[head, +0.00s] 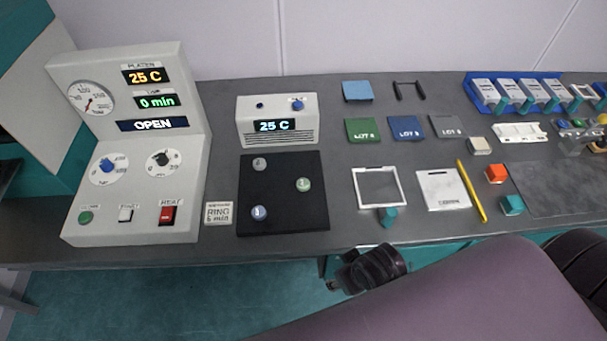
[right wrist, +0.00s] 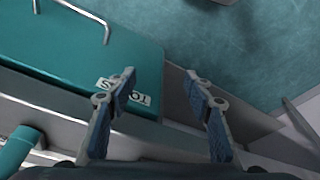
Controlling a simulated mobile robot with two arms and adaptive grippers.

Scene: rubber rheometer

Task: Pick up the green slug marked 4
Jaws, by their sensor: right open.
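A small round green slug (head: 303,184) lies on the right part of the black square plate (head: 290,222). Its mark is too small to read. A grey round slug (head: 260,164) and a blue round slug (head: 259,213) lie on the left part of the same plate. My right gripper shows in the right wrist view (right wrist: 160,88), open and empty, with its two fingers apart. That view shows it over the teal drawer front and floor, away from the slugs. My left gripper is not in view.
The press (head: 140,215) with dials stands left of the plate, and a 25 C display box (head: 277,121) stands behind it. A "RING 6 min" card (head: 219,213) lies beside the plate. A square frame (head: 380,171) and yellow stick (head: 471,191) lie to the right.

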